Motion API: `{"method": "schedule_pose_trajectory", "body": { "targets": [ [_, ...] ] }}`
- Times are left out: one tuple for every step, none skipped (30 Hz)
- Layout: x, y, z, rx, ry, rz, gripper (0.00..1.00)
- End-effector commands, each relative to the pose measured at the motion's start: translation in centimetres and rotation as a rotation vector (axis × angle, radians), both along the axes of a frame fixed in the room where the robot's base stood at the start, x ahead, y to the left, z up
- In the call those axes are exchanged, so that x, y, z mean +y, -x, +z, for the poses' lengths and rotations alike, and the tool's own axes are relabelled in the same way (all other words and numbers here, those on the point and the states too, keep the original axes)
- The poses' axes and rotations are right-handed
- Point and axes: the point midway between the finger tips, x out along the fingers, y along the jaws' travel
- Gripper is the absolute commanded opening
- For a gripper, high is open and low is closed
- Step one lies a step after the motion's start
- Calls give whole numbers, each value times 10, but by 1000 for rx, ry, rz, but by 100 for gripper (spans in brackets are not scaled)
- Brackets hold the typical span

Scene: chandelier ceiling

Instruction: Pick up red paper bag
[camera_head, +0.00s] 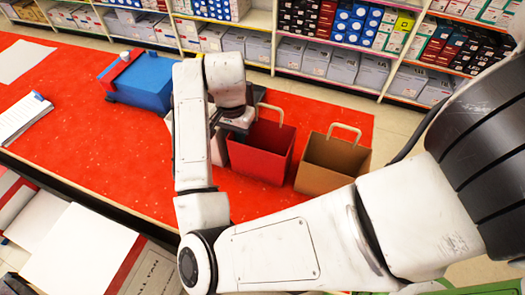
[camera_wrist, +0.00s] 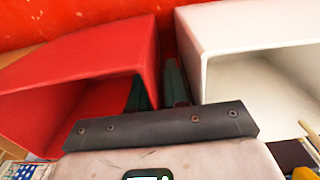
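The red paper bag (camera_head: 262,152) stands upright on the red table, its open top up and its pale handle raised. It fills the left of the wrist view (camera_wrist: 100,55). My gripper (camera_head: 236,128) is at its upper left edge. In the wrist view, one dark finger of my gripper (camera_wrist: 158,90) shows inside the bag's opening and the other outside, with the red side wall between them. The fingers are close together; whether they press on the wall cannot be seen. Much of the gripper is hidden in the head view.
A brown paper bag (camera_head: 325,165) stands right of the red one. A white bag (camera_wrist: 250,35) stands beside the red bag's other side, mostly hidden in the head view. A blue box (camera_head: 145,82) sits at the back left. Stocked shelves (camera_head: 340,65) line the back.

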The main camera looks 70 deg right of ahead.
Motion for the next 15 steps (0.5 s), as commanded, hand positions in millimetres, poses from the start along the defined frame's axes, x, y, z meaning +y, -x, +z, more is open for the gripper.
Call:
{"method": "schedule_pose_trajectory", "body": {
  "targets": [
    [0,0,0,0,0,0,13],
    [0,0,0,0,0,0,10],
    [0,0,0,0,0,0,6],
    [0,0,0,0,0,0,4],
    [0,0,0,0,0,0,1],
    [0,0,0,0,0,0,0],
    [0,0,0,0,0,0,0],
    [0,0,0,0,0,0,0],
    [0,0,0,0,0,0,0],
    [0,0,0,0,0,0,0],
    [0,0,0,0,0,0,0],
    [0,0,0,0,0,0,0],
    [0,0,0,0,0,0,0],
    [0,0,0,0,0,0,0],
    [0,0,0,0,0,0,0]
  ]
}}
